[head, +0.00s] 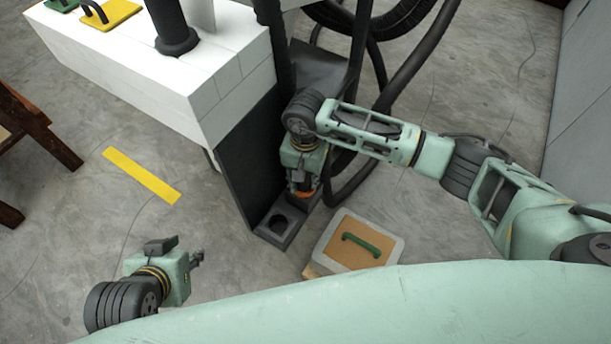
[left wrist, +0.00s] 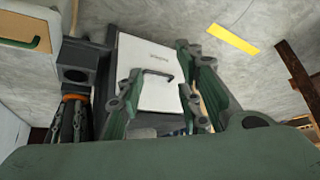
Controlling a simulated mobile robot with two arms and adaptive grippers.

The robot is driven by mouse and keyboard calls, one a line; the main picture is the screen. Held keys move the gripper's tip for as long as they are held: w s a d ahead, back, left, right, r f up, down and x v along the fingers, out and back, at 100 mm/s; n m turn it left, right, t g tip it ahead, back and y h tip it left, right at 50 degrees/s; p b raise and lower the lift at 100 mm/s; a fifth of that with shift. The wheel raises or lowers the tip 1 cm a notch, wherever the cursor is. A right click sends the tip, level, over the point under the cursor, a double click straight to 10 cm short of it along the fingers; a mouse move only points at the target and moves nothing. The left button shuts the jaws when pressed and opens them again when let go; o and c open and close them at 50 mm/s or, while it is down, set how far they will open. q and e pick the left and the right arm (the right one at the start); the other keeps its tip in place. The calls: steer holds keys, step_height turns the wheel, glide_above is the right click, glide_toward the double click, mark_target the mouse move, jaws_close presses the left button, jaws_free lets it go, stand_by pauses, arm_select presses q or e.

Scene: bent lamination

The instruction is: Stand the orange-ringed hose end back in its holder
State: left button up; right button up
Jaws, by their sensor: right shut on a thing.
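The hose end's orange ring (head: 304,193) shows just below my right gripper (head: 302,185), which is shut on the hose end. The left wrist view also shows the ring (left wrist: 75,97) close by the holder (left wrist: 75,56). My left gripper (head: 199,257) is open and empty, off to the left; its spread fingers show in its wrist view (left wrist: 160,110).
A box with a green handle (head: 368,245) sits right of the holder. A white bench (head: 160,60) stands at the upper left. Thick black hoses (head: 410,70) hang behind my right arm. The floor near the yellow strip (head: 141,175) is clear.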

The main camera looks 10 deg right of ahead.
steer(key=shift+f, duration=0.2)
steer(key=o, duration=1.1)
arm_select(q)
steer(key=shift+w+d+r+t, duration=0.2)
steer(key=shift+w+t, duration=0.1)
steer(key=shift+w, duration=0.3)
arm_select(e)
step_height(320, 180, up, 12)
steer(key=shift+r, duration=0.1)
arm_select(q)
steer(key=shift+s, duration=0.1)
